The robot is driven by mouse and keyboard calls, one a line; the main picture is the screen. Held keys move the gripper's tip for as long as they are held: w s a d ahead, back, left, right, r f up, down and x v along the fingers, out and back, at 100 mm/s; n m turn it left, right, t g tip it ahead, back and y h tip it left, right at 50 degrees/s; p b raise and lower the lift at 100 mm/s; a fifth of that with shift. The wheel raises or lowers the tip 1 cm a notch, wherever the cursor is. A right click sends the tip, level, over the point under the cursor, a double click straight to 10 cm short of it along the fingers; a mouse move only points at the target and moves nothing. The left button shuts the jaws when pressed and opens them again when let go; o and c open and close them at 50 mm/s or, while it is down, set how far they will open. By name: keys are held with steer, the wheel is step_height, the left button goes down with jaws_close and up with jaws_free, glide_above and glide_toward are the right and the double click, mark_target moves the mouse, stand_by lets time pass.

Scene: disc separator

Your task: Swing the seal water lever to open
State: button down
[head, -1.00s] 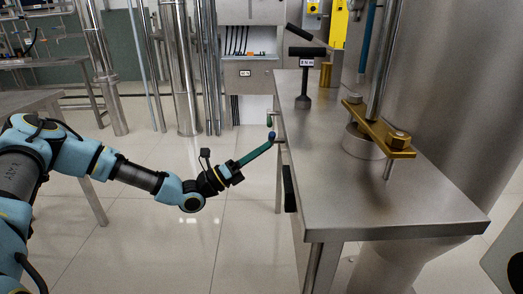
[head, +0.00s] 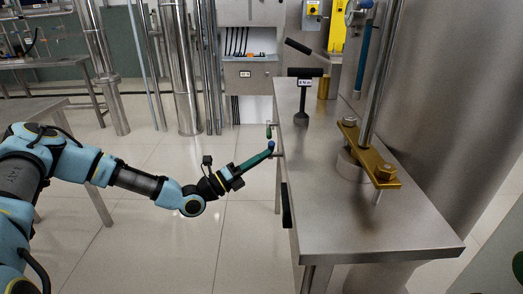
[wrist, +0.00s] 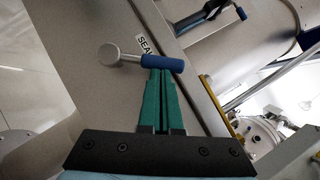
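The seal water lever shows in the wrist view as a round grey hub with a short stem and a blue handle (wrist: 163,63), lying level across the picture. A partly covered label reading "SEAL" (wrist: 145,45) is just above it. My gripper (wrist: 161,72) has green fingers lying close together with only a thin slit between them. Their tips meet the underside of the blue handle, which lies across them, not between them. Whether they press on it cannot be told. In the head view my gripper (head: 268,150) reaches to the bench's left side, with blue at its tip.
A steel bench (head: 340,215) fills the right, with a brass clamp bar (head: 368,155) and a black T-shaped stand (head: 302,100) on top.

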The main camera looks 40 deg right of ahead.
steer(key=r+n+y+p, duration=0.1)
steer(key=n+p, duration=0.1)
steer(key=p, duration=0.1)
steer(key=w+d+r+n+t+y+p, duration=0.1)
steer(key=n+p, duration=0.1)
steer(key=p, duration=0.1)
steer(key=w+d+r+n+t+p, duration=0.1)
steer(key=p, duration=0.2)
steer(key=shift+w+r+n+y, duration=0.15)
steer(key=shift+w+n+y, duration=0.1)
steer(key=shift+n+y, duration=0.15)
steer(key=shift+w+d, duration=0.1)
steer(key=shift+p, duration=0.3)
